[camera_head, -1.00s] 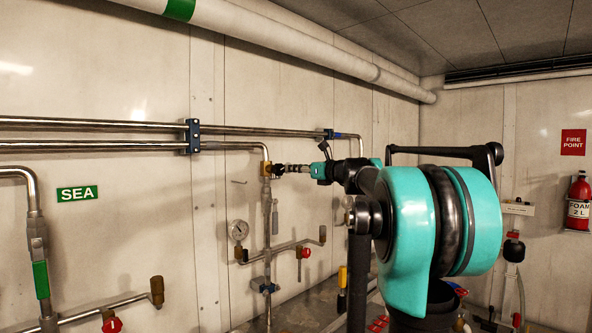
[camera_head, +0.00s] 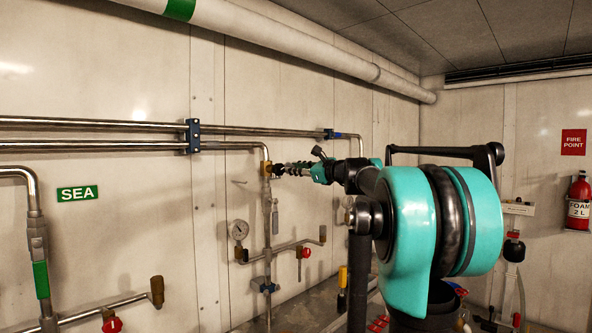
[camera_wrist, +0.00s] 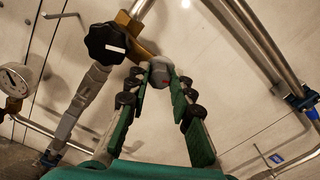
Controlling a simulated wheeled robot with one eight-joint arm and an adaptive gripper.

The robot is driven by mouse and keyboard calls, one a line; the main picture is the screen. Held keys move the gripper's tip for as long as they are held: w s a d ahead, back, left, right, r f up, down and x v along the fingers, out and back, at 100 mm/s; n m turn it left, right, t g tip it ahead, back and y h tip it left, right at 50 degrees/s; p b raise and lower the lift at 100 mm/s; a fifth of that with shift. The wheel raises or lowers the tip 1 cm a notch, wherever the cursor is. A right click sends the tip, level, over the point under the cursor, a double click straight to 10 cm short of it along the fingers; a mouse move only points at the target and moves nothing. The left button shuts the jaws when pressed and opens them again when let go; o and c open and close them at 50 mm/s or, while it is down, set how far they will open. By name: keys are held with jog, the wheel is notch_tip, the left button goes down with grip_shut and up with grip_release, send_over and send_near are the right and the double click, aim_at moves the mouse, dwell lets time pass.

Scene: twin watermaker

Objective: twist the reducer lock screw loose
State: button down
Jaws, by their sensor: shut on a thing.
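In the head view, my gripper (camera_head: 280,170) reaches left along a level line to the brass fitting (camera_head: 266,169) on the upright pipe. The screw itself is hidden there by the fingers.
A black knob (camera_wrist: 106,43) with a white mark sits close to the left of my fingers. A pressure gauge (camera_head: 238,230) hangs lower left. Steel pipes (camera_head: 90,126) run along the wall, and a red-handled valve (camera_head: 304,252) is below.

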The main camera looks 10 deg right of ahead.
jog(key=n, duration=1.2)
jog(key=shift+s+f+n, duration=0.1)
jog(key=shift+f+n, duration=0.05)
jog(key=shift+n, duration=0.15)
dwell(0.4)
jog(key=c, duration=1.3)
grip_release()
jog(key=v, duration=1.2)
